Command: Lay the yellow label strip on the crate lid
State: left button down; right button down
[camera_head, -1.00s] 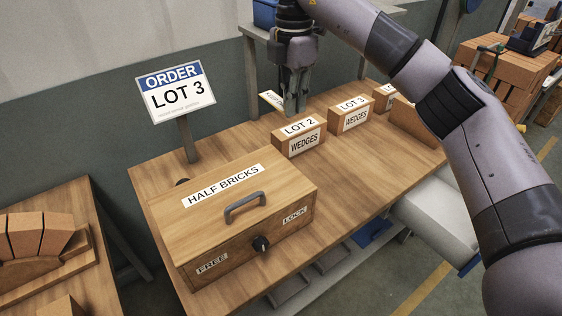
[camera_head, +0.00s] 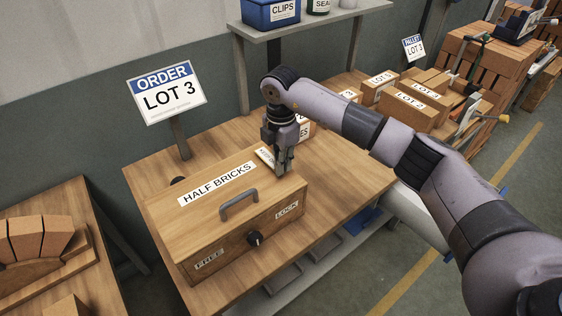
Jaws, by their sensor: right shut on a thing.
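The wooden crate lid (camera_head: 185,225) is closed, with a "HALF BRICKS" label and a grey handle (camera_head: 239,204) on top. My right gripper (camera_head: 283,169) is at the lid's far right corner, shut on a pale label strip (camera_head: 264,156). The strip is tilted and partly hidden by the fingers; I see some print on it, but no clear yellow. I cannot tell whether the strip touches the lid. My left gripper is not in view.
A dark knob (camera_head: 254,239) sits on the crate front between "FREE" and "LOCK". An "ORDER LOT 3" sign (camera_head: 166,93) stands behind. My right arm hides part of the lot blocks. Several wooden blocks (camera_head: 408,112) stand at the right. The table (camera_head: 345,185) right of the crate is clear.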

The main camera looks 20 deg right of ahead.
jog(key=shift+f, duration=0.65)
jog(key=shift+f, duration=0.15)
jog(key=c, duration=1.7)
grip_release()
jog(key=shift+o, duration=0.2)
